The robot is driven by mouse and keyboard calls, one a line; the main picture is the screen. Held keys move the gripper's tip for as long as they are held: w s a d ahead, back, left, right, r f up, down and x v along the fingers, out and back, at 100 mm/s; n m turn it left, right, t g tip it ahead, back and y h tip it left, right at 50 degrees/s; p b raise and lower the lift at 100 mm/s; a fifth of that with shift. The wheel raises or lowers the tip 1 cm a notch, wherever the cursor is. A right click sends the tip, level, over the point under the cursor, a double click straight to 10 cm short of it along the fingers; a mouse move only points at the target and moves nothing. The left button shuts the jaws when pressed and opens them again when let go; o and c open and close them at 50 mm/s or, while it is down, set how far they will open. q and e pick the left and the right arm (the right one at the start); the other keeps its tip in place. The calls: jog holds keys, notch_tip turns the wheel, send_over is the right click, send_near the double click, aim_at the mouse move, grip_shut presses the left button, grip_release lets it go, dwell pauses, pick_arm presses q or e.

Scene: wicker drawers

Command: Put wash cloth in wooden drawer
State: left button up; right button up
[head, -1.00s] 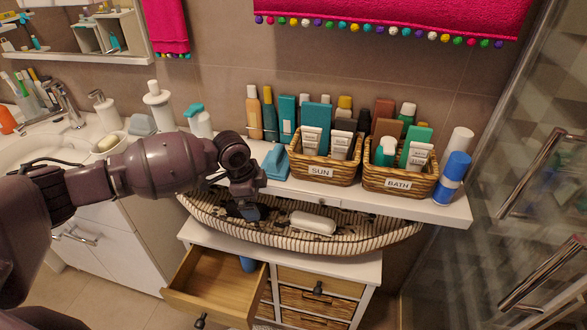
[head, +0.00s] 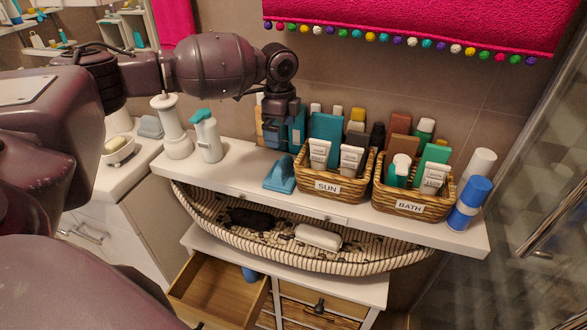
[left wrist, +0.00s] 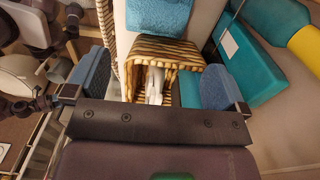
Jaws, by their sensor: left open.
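A folded blue wash cloth (head: 280,176) lies on the white shelf, left of the SUN basket. It also shows at the top of the left wrist view (left wrist: 158,17). My left gripper (head: 280,128) points down over the shelf, above and behind the cloth in the head view. Its two fingers are apart and nothing is held between them; the left wrist view also shows the open gripper (left wrist: 155,86). The wooden drawer (head: 218,290) is pulled open below the shelf, at the lower left of the cabinet. My right gripper is out of view.
The SUN basket (head: 328,185) and BATH basket (head: 407,202) hold tubes and bottles. Several bottles stand behind them. A striped boat-shaped basket (head: 365,262) sits under the shelf. A white pump bottle (head: 207,137) stands left. The shelf between bottle and cloth is clear.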

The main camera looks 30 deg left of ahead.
pick_arm(q)
send_over(280, 160)
notch_tip(280, 160, down, 5)
jog(key=shift+s+d+r, duration=0.1)
jog(key=shift+s+r, duration=0.05)
jog(key=shift+r, duration=0.05)
jog(key=shift+f+b, duration=0.6)
jog(key=shift+f, duration=2.35)
jog(key=c, duration=0.8)
